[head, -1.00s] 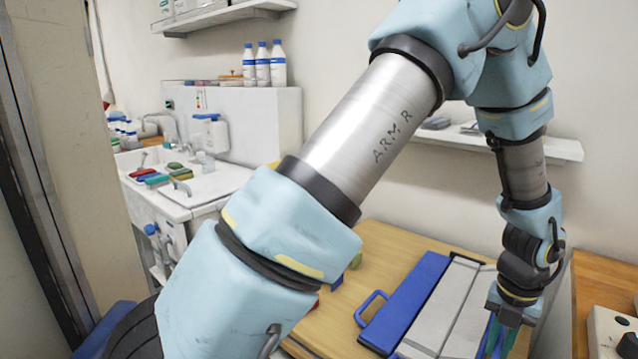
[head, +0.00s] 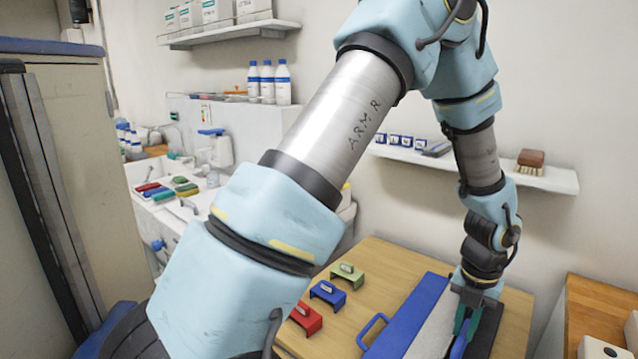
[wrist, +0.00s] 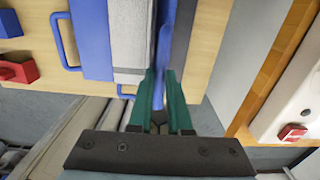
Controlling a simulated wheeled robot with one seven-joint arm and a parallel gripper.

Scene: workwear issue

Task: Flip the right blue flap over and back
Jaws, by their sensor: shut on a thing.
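The folding board lies on the wooden table, with its left blue flap (head: 400,322) flat and a blue loop handle at its left side. A pale grey cloth (head: 436,335) lies along the middle; it also shows in the wrist view (wrist: 131,40). A dark grey panel (wrist: 182,35) is bare to its right. The right blue flap (wrist: 163,45) shows as a narrow, nearly edge-on strip between cloth and dark panel, seemingly standing up. My gripper (head: 467,325) has its green fingers shut on this flap's near end; the held part is mostly hidden.
A wooden side surface (head: 600,320) with a pale control box (head: 600,348) is at the right. A wall shelf (head: 545,178) is behind my arm.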

